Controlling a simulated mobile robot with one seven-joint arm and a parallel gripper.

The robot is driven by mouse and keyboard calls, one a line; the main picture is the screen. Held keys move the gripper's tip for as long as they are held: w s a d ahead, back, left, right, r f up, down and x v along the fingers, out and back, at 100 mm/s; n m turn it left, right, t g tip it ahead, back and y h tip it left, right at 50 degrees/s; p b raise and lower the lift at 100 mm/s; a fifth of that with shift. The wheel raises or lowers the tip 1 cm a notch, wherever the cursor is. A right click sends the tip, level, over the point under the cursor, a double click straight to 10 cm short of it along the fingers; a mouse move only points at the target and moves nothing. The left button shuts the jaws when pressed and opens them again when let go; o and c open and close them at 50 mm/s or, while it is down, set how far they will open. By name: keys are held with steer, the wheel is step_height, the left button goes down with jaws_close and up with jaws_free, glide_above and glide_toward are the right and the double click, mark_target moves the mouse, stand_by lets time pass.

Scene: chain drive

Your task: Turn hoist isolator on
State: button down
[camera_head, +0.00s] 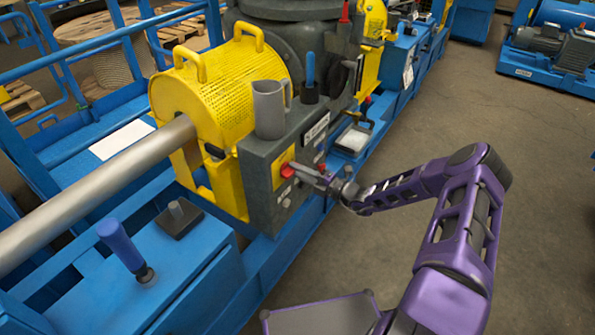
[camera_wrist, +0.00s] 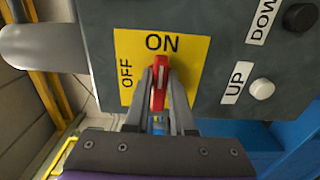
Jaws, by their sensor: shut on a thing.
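The hoist isolator is a red handle (camera_wrist: 160,88) on a yellow plate (camera_wrist: 130,48) marked ON and OFF, on the face of a dark grey control box (camera_head: 259,190). In the wrist view the handle lies upright, its upper end just under the word ON; OFF is to its left. My gripper (camera_wrist: 160,82) is shut on the red handle, one finger on each side. In the head view my gripper (camera_head: 296,168) reaches the box from the right, and the red handle (camera_head: 286,170) is partly hidden behind the fingertips.
UP (camera_wrist: 262,88) and DOWN (camera_wrist: 298,17) buttons sit right of the plate. A grey mug (camera_head: 269,108) and a holder with a blue-handled tool (camera_head: 310,78) stand on the box. A yellow guard (camera_head: 215,85) is behind. Open floor (camera_head: 470,110) lies right.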

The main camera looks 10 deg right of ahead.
steer(key=c, duration=0.8)
jaws_free()
steer(key=shift+o, duration=0.2)
steer(key=v, duration=1.7)
steer(key=shift+d, duration=0.2)
steer(key=shift+s+r, duration=0.1)
steer(key=shift+s, duration=0.05)
